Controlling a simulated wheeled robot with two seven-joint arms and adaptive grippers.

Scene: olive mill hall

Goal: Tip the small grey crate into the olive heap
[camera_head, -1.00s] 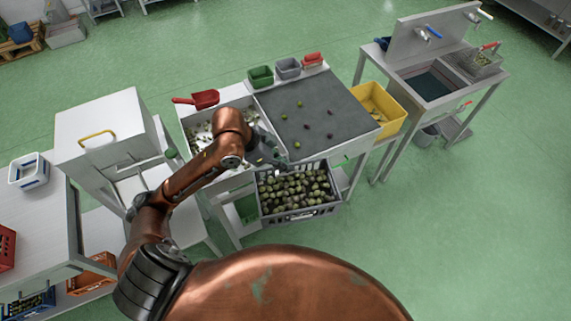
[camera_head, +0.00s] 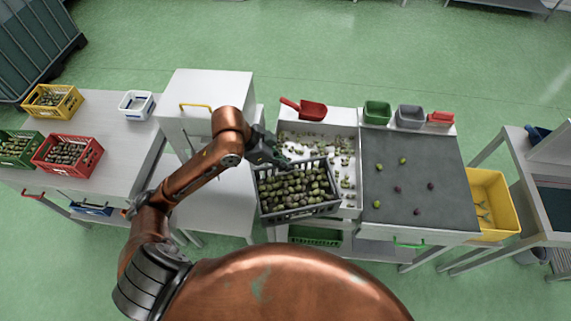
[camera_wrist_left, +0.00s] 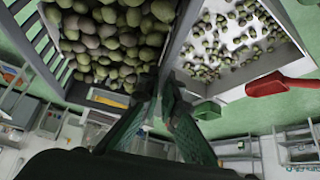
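The grey crate (camera_head: 300,212), full of green and dark olives, hangs in front of and over the left front part of the white tray. It looks about level. My left gripper (camera_head: 285,162) is at its back rim. In the left wrist view my gripper fingers (camera_wrist_left: 160,88) are closed around the rim of the crate (camera_wrist_left: 177,45). The white tray (camera_head: 318,129) holds scattered olives and leaves; it also shows in the left wrist view (camera_wrist_left: 222,88). I see no taller heap there; the crate hides part of the tray. My right gripper is not in view.
A red scoop (camera_head: 312,110) lies at the tray's back. Right of it is a dark sorting surface (camera_head: 420,165) with a few olives, then a yellow bin (camera_head: 500,205). A white cabinet (camera_head: 210,95) stands left. Red (camera_head: 62,170) and yellow (camera_head: 40,110) olive crates are farther left.

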